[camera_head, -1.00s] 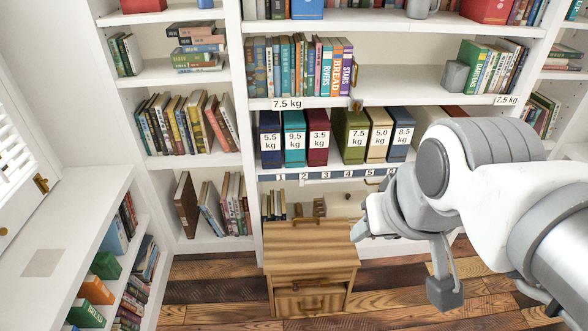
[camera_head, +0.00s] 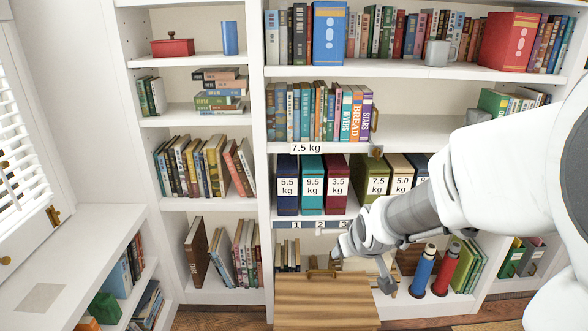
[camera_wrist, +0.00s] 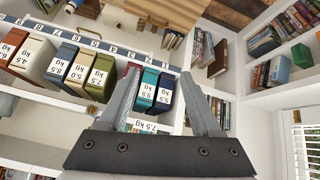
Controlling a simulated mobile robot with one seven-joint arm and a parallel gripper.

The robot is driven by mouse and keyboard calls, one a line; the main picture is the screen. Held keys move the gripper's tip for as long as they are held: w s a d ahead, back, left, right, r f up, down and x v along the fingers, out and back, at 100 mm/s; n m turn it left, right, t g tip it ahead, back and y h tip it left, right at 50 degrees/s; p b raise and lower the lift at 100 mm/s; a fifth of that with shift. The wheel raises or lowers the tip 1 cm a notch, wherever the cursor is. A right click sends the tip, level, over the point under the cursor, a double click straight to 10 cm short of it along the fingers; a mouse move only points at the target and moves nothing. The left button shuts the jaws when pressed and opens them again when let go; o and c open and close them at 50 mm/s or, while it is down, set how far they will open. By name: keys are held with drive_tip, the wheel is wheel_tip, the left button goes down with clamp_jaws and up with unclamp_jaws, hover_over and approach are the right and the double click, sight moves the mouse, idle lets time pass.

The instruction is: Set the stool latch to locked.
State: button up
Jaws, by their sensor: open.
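The wooden stool (camera_head: 325,301) stands at the bottom of the head view, in front of the shelves. Its striped top shows, and its front is cut off by the frame edge. A small brown handle-like piece (camera_head: 318,270) sits at its far edge. I cannot make out the latch or its setting. My gripper (camera_wrist: 162,72) is open and empty in the wrist view, with binders behind its fingers. In the head view my wrist is above and right of the stool, apparently clear of it, and the fingers are hard to make out.
Bookshelves fill the back, with weight-labelled binders (camera_head: 312,185) above a numbered strip (camera_head: 322,223). A blue bottle (camera_head: 422,272) and a red bottle (camera_head: 445,270) stand right of the stool. A low white cabinet (camera_head: 75,255) is at the left.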

drive_tip(key=w+a+f+t+y+b, duration=0.1)
drive_tip(key=w+f+b, duration=0.15)
drive_tip(key=f, duration=0.75)
drive_tip(key=w+a+f+n+t+b, duration=0.1)
drive_tip(key=w+a+f+b, duration=0.15)
drive_tip(key=f, duration=0.75)
drive_tip(key=w+a+f+t+y+b, duration=0.15)
drive_tip(key=w+f, duration=0.25)
drive_tip(key=f, duration=0.6)
drive_tip(key=s+a+f+m+t+h+b, duration=0.15)
drive_tip(key=s+f+b, duration=0.35)
drive_tip(key=f, duration=0.8)
drive_tip(key=s+f+m+t+h+b, duration=0.1)
drive_tip(key=s+f+m+b, duration=0.15)
drive_tip(key=s+f, duration=0.8)
drive_tip(key=f+b+x, duration=0.1)
drive_tip(key=b+x, duration=0.6)
drive_tip(key=x, duration=1.4)
drive_tip(key=shift+f, duration=0.35)
drive_tip(key=shift+d, duration=0.15)
clamp_jaws()
drive_tip(key=shift+s, duration=0.1)
